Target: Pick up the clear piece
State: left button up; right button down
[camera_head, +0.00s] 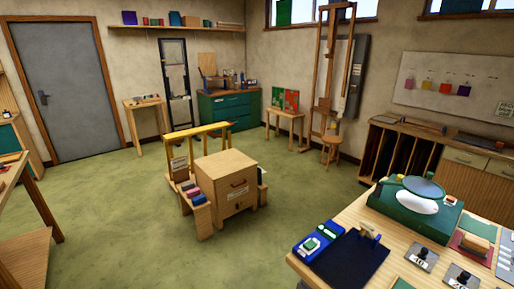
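I cannot single out the clear piece with certainty. On the workbench (405,262) at the lower right, a green box (385,208) bears a pale white oval (416,206) and a grey-blue, glassy-looking disc (425,187). A blue tray (304,253) with small green and white pieces (318,241) lies at the bench's left corner. A dark navy mat (350,262) is beside it. Neither of my grippers is in view.
A wooden cabinet cart (226,180) with a yellow-topped rack stands mid-floor. A wooden table edge (25,255) is at the left. An easel (328,85) and stool (331,147) stand at the back. Green floor (110,225) is clear between the left table and cart.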

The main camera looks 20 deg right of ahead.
aim_at(426, 259)
jog(key=z, duration=2)
